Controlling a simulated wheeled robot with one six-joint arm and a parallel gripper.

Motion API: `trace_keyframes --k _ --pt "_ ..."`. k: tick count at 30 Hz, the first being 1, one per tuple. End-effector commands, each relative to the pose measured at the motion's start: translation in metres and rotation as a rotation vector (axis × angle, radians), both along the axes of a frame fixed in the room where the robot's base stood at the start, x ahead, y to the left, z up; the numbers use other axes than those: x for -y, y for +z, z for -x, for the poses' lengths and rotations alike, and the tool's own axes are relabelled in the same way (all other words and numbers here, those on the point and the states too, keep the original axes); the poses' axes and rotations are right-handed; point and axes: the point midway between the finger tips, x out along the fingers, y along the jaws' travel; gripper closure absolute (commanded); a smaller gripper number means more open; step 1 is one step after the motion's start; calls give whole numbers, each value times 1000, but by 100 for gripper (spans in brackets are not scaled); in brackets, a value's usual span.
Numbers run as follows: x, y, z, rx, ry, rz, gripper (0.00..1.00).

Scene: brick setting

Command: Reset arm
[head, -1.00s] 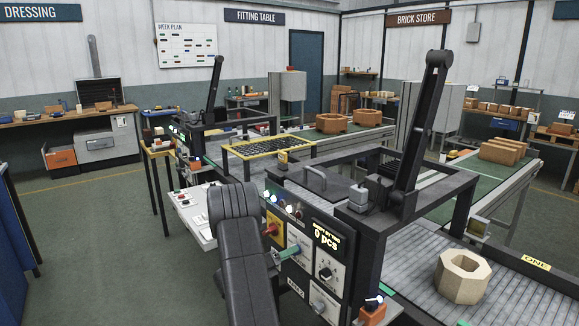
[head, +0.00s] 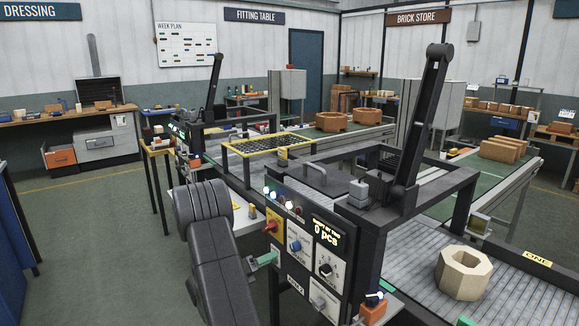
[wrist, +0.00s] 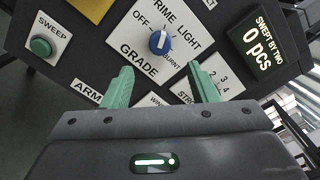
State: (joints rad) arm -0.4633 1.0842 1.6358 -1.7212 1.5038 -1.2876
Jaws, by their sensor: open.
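My gripper (wrist: 160,85) is open and empty in the wrist view, its two green fingers apart in front of a control panel (wrist: 110,55). Between and beyond the fingers is a blue knob (wrist: 160,42) labelled GRADE. A green SWEEP button (wrist: 41,46) is at the left, and a display (wrist: 257,38) reading 0 pcs is at the right. The rest of the gripper is hidden behind my arm.
A pale octagonal brick ring (head: 463,273) sits on the roller conveyor (head: 525,300) at the right. A black machine frame (head: 425,205) with an upright arm stands over the conveyor. Clear floor (head: 95,250) lies to the left.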

Motion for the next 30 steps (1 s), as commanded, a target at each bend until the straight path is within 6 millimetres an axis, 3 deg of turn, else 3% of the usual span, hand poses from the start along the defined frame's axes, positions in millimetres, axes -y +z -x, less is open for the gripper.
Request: trace_keyframes --k 14,30 --pt "78 1 -55 4 -3 -3 47" --pt "73 -1 -53 386 0 -281 47"
